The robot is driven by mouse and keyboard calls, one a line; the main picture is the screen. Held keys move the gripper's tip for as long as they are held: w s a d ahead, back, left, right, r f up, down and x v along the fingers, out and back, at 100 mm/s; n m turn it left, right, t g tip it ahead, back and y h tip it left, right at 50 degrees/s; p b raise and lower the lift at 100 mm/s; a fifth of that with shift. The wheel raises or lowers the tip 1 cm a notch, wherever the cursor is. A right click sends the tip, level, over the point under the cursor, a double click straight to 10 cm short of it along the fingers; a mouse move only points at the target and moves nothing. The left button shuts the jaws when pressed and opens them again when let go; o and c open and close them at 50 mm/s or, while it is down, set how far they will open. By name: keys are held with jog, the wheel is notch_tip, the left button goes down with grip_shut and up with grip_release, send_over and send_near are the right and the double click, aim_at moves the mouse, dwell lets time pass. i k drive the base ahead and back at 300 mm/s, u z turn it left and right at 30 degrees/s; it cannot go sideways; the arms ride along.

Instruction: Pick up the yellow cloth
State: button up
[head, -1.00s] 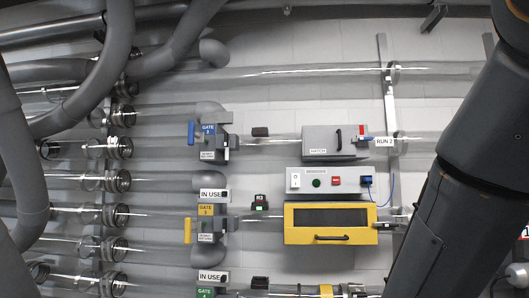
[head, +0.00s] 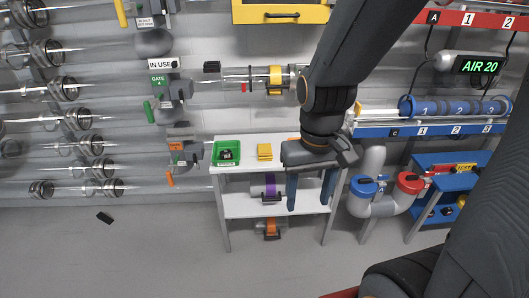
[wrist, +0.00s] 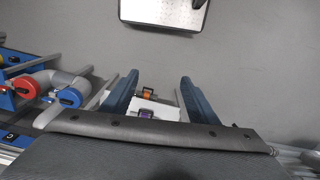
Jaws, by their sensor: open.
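A small folded yellow cloth (head: 264,152) lies on the white top of a small table (head: 242,167), right of a green tray (head: 227,152). My gripper (head: 309,206) is right of the cloth in the head view, in front of the table, with its two blue fingers pointing down. The fingers are apart with nothing between them. In the wrist view my gripper (wrist: 158,79) is also open, with the table's lower shelf (wrist: 155,108) behind the fingers. I do not see the cloth in the wrist view.
A purple-banded piece (head: 270,188) stands on the lower shelf. Blue and red valves (head: 365,187) on grey pipes and a blue step shelf (head: 440,205) stand right of the table. A dark object (head: 105,218) lies on the floor at left. The floor before the table is clear.

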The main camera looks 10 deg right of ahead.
aim_at(264, 151)
jog(key=k, duration=0.4)
jog(key=z, duration=0.45)
jog(key=i, duration=1.4)
jog(key=u, duration=0.25)
